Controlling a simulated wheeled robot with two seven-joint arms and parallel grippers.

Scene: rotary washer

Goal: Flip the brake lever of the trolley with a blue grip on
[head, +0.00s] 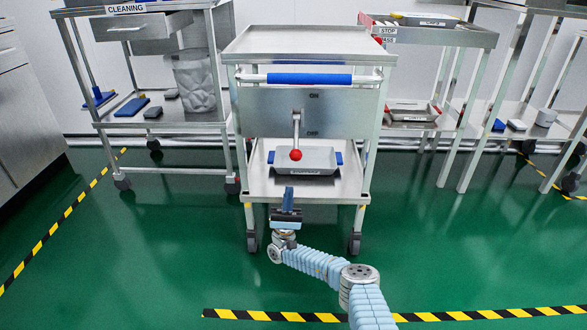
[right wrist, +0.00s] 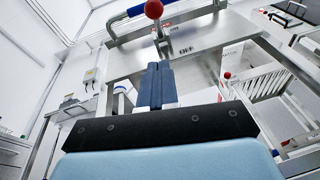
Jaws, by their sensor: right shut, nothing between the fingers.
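The trolley with a blue grip (head: 310,79) stands in the middle of the head view. Its brake lever (head: 297,130) hangs down on the front panel (head: 345,110), with a red ball (head: 295,155) at its lower end beside the OFF label. The ON label is above. My right gripper (head: 289,192) is shut and empty, in front of and below the red ball, with a gap in the picture. In the right wrist view the closed blue fingers (right wrist: 157,70) point towards the lever, whose red ball (right wrist: 153,9) shows above them. My left gripper is out of view.
A grey tray (head: 318,160) sits on the trolley's lower shelf. A cleaning trolley (head: 160,125) stands to the left, and another trolley (head: 450,38) with a red-edged top stands to the right. Striped tape (head: 270,315) marks the green floor, which is clear in front.

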